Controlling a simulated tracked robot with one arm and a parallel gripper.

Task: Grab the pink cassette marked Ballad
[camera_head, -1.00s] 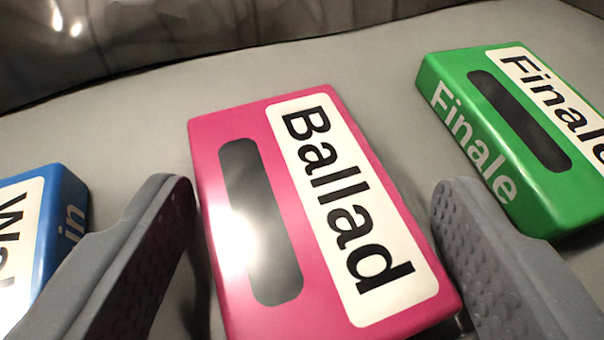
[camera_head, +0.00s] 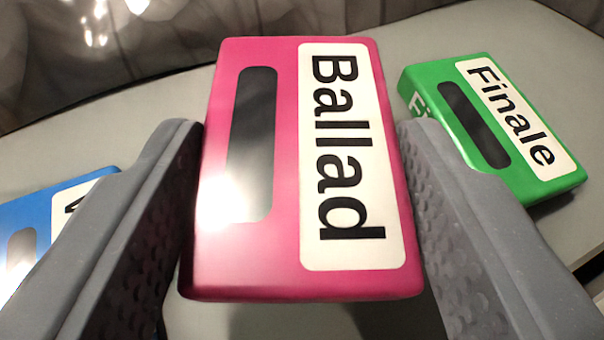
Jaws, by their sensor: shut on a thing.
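The pink cassette (camera_head: 272,268) has a white label reading "Ballad" and a dark window strip. It is in the middle of the view, between the two grey fingers of my gripper (camera_head: 302,195). The fingers are shut on its left and right sides. The cassette appears raised above the grey table, with a shadow below it. Its underside is hidden.
A green cassette marked Finale (camera_head: 492,130) lies on the grey table (camera_head: 90,140) to the right. A blue cassette (camera_head: 50,212) lies at the left, partly hidden by the left finger. A dark, shiny curtain (camera_head: 200,35) hangs behind the table.

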